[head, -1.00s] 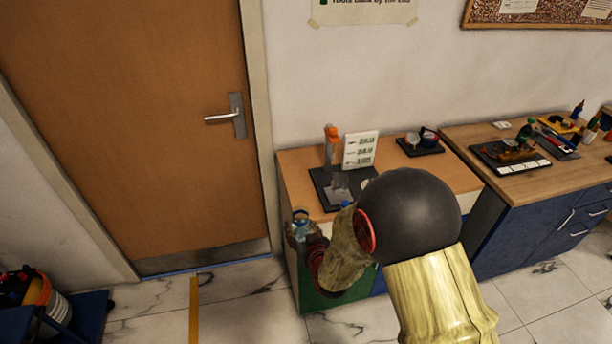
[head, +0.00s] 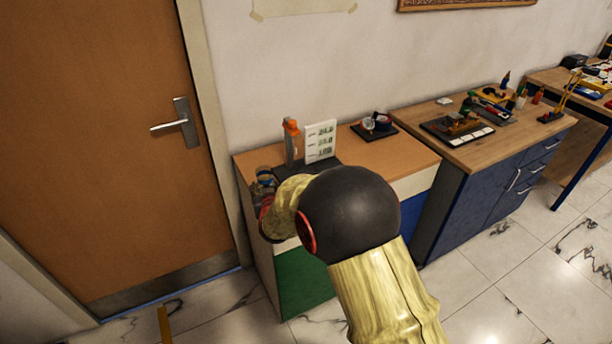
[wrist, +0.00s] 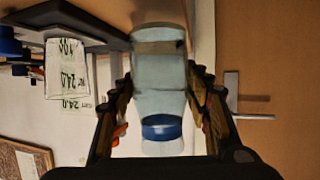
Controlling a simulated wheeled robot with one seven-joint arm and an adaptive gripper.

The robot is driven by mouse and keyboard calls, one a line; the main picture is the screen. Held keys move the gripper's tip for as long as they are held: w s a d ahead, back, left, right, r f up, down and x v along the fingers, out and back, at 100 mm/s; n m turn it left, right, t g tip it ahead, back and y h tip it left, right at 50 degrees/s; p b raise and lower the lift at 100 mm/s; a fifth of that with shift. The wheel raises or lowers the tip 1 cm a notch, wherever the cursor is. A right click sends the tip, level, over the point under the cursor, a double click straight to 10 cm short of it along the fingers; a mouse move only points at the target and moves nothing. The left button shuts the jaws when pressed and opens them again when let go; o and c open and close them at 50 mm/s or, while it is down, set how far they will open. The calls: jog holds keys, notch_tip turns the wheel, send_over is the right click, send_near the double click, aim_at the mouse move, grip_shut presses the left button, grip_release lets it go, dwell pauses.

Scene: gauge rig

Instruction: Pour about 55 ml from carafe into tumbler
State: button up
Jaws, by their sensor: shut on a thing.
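A clear glass vessel with a blue band, likely the carafe (wrist: 160,75), stands between the two fingers of my gripper (wrist: 160,98) in the wrist view. My gripper is shut on it. In the head view the carafe (head: 264,174) shows small at the left end of the bench, partly hidden by my gripper (head: 265,195) and arm. I cannot make out its liquid level. I cannot pick out the tumbler in either view; my arm covers part of the bench top.
An orange-topped grey device (head: 292,143) and a white card with numbers (head: 320,142) stand on the bench (head: 400,158). A black tray with a round gauge (head: 375,126) lies behind right. A wooden workbench (head: 480,135) adjoins on the right; a door (head: 90,130) is left.

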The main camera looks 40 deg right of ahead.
jog(key=shift+d+r+m+h+b, duration=0.15)
jog(key=shift+d+r+m+h, duration=0.1)
jog(key=shift+d, duration=0.7)
jog(key=shift+d+r+m+h+b, duration=0.15)
jog(key=shift+d+r+m, duration=0.1)
jog(key=shift+d, duration=0.7)
jog(key=shift+s+y+b, duration=0.1)
jog(key=shift+y+b, duration=0.2)
jog(key=shift+b, duration=0.25)
